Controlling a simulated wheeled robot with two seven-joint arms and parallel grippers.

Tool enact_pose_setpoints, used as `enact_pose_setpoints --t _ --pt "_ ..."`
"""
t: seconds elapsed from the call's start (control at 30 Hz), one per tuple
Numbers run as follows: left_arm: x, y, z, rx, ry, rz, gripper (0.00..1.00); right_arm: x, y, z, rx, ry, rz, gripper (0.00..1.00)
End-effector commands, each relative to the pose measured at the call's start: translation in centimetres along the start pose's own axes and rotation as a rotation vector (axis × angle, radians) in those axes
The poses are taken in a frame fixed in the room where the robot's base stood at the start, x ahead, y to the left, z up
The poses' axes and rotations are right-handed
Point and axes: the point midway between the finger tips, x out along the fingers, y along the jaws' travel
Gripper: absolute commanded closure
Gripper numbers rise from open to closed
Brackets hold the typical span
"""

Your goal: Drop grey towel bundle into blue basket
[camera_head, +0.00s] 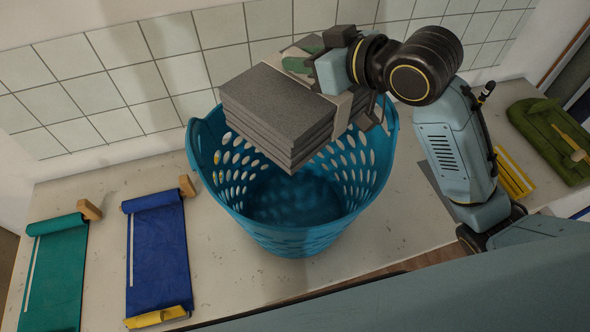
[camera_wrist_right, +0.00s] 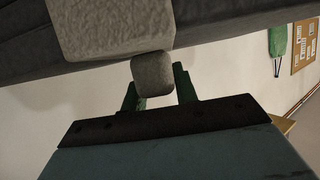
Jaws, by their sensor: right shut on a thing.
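The grey towel bundle (camera_head: 275,112) is a stack of folded grey layers with a light band (camera_head: 342,112) around it. My right gripper (camera_head: 304,66) is shut on the bundle at its band side and holds it tilted over the mouth of the blue basket. In the right wrist view the bundle (camera_wrist_right: 225,22) fills the top, and a knob on its band (camera_wrist_right: 152,74) sits between the green fingers (camera_wrist_right: 158,92). The blue basket (camera_head: 290,238) has perforated walls and stands upright on the counter. The part of its inside that shows holds nothing. My left gripper is not in view.
A blue cloth (camera_head: 160,255) with a yellow end and a teal cloth (camera_head: 55,275) lie on the counter (camera_head: 225,290) left of the basket. A green item (camera_head: 550,140) and a yellow striped piece (camera_head: 513,175) lie at the right. A tiled wall (camera_head: 150,70) stands close behind.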

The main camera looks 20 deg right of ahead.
Motion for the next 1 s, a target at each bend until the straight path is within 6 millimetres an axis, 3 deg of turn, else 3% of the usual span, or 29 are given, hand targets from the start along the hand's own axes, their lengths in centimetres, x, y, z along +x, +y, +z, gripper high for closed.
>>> enact_pose_setpoints --t 0.4,0.87,0.9,1.0 --pt "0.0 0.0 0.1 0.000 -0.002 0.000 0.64 1.3 0.1 3.1 -0.001 0.012 0.002 1.00" --pt "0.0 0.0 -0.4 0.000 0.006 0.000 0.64 1.6 0.1 3.6 -0.003 0.014 0.003 1.00" --pt "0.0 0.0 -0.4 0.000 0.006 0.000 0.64 1.6 0.1 3.6 -0.003 0.014 0.003 0.67" --pt "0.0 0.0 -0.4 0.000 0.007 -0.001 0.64 1.6 0.1 3.7 -0.002 0.011 0.002 0.54"
